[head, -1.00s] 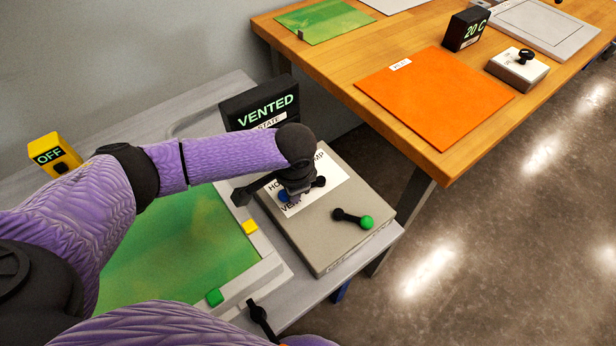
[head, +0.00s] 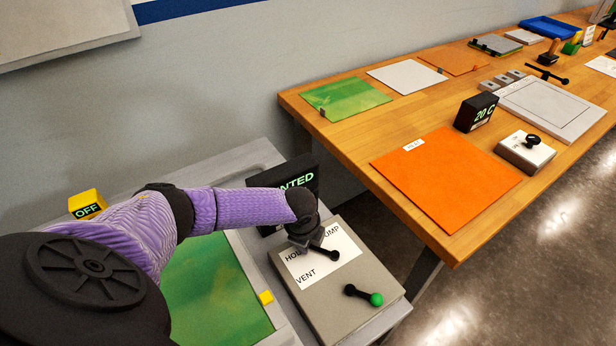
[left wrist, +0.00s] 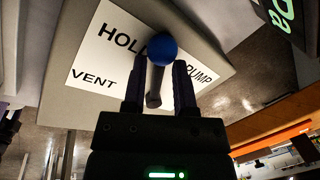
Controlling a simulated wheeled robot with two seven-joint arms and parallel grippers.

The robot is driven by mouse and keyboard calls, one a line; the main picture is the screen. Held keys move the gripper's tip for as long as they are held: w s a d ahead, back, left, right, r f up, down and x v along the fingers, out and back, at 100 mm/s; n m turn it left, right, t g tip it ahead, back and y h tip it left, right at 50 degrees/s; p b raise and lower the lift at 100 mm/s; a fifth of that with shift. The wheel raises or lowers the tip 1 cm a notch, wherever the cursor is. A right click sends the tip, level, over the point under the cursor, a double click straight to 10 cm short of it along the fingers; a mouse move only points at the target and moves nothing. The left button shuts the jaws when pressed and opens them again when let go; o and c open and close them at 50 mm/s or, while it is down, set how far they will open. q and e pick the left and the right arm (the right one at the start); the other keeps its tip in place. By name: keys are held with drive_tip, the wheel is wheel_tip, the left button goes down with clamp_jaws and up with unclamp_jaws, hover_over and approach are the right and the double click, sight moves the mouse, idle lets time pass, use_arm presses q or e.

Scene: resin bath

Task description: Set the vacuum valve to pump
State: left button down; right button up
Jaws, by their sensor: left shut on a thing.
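The vacuum valve is a grey box (head: 350,305) with a white label plate (head: 305,275) marked HOLD, PUMP and VENT. Its black lever (head: 333,255) has a blue ball knob (left wrist: 162,48), hidden behind my gripper in the head view. My left gripper (head: 308,243) is shut on the lever, its fingers (left wrist: 158,85) on either side of it in the left wrist view. There the knob covers the label between HOLD and PUMP. The state display (head: 297,185) is partly hidden by my arm; its visible letters read NTED.
A second lever with a green knob (head: 376,299) is on the same box. A yellow OFF box (head: 87,204) stands behind. A wooden table (head: 350,140) is at the right.

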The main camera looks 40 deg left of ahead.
use_arm(q)
drive_tip(key=shift+w+a+m, duration=0.2)
drive_tip(key=shift+m, duration=0.2)
